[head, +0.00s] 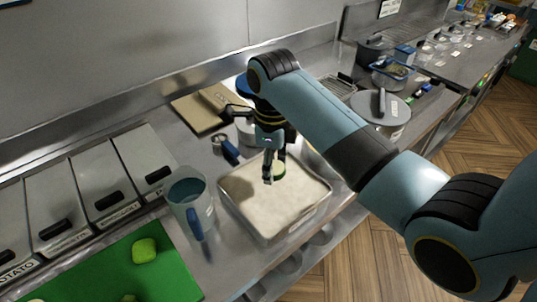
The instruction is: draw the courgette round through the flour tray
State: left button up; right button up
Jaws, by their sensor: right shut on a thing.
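The flour tray (236,213) is a shallow rectangular metal tray of pale flour, standing near the counter's front edge. My right gripper (273,178) is over the far part of the tray, pointing down. It is shut on the courgette round (280,172), a small green-edged piece that shows at the fingers, low at the flour. I cannot tell whether the round touches the flour. The fingers hide part of it. My left gripper is not in view.
A clear jug with a blue handle (190,207) stands just left of the tray. A green board (160,272) with a green piece (145,250) lies at lower left. Lidded containers (89,187) line the left back. A lidded pot (382,108) stands beyond my right arm.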

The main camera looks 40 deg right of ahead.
aim_at(271, 195)
notch_tip(271, 195, down, 4)
jog(key=shift+w+r+b, duration=0.1)
jog(key=shift+b, duration=0.2)
notch_tip(271, 195, down, 4)
jog(key=shift+r+b, duration=0.15)
jog(key=shift+b, duration=0.55)
jog(key=shift+f, duration=0.5)
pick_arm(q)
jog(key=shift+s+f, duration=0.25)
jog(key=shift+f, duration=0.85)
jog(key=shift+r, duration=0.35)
